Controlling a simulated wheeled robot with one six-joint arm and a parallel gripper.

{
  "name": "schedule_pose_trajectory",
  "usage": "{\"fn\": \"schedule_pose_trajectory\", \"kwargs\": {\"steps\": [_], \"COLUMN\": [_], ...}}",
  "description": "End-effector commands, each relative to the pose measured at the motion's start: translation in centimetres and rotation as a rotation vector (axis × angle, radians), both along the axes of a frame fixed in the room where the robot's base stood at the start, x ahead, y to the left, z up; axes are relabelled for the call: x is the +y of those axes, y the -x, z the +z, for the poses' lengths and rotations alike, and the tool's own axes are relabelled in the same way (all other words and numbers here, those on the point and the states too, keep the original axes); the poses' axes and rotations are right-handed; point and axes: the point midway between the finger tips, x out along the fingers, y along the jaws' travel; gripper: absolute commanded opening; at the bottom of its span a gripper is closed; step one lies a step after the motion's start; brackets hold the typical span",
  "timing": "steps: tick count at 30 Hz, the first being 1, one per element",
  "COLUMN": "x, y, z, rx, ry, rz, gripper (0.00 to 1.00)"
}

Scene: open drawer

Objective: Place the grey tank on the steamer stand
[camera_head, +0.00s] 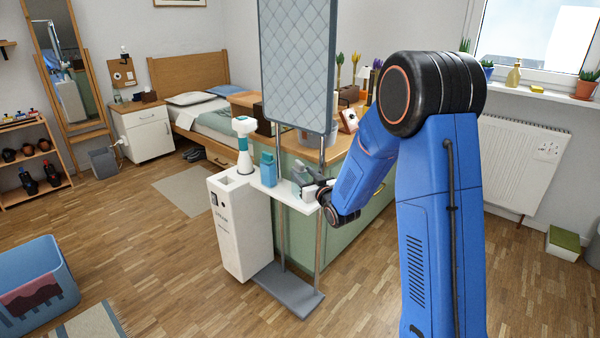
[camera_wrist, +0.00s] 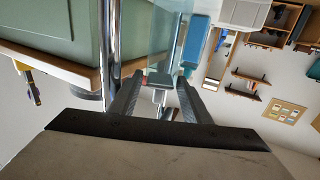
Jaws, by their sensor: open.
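The steamer stand has a white shelf (camera_head: 284,191), upright metal poles, a grey foot (camera_head: 290,291) and a quilted board (camera_head: 298,62). My gripper (camera_head: 308,182) is at the right end of the shelf, close to the poles. In the wrist view, its two dark fingers are apart, with a small pale grey piece (camera_wrist: 161,81) showing between the tips. I cannot tell whether this piece is the grey tank or whether the fingers touch it. No other grey tank can be clearly made out. A pole (camera_wrist: 110,40) runs close beside the fingers in the wrist view.
A blue-teal container (camera_head: 268,170) and a white-and-teal bottle (camera_head: 243,147) stand left of my gripper. The container also appears blue in the wrist view (camera_wrist: 195,42). A white bin-like body (camera_head: 240,230) is at the left. A green cabinet (camera_head: 345,205) stands behind the poles.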

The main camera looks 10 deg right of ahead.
Motion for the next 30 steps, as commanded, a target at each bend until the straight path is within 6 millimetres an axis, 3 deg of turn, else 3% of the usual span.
{"fn": "schedule_pose_trajectory", "kwargs": {"steps": [6,12,23,30], "x": [-1.0,-1.8,-2.1,-2.9], "y": [4.4,7.2,8.8,10.3], "z": [0.0,0.0,0.1,1.7], "rx": [0.001,0.0,0.002,0.095], "ry": [0.0,0.0,0.003,0.047], "rz": [0.0,-0.001,-0.001,-0.046], "gripper": [0.44,0.44,0.44,0.44]}}
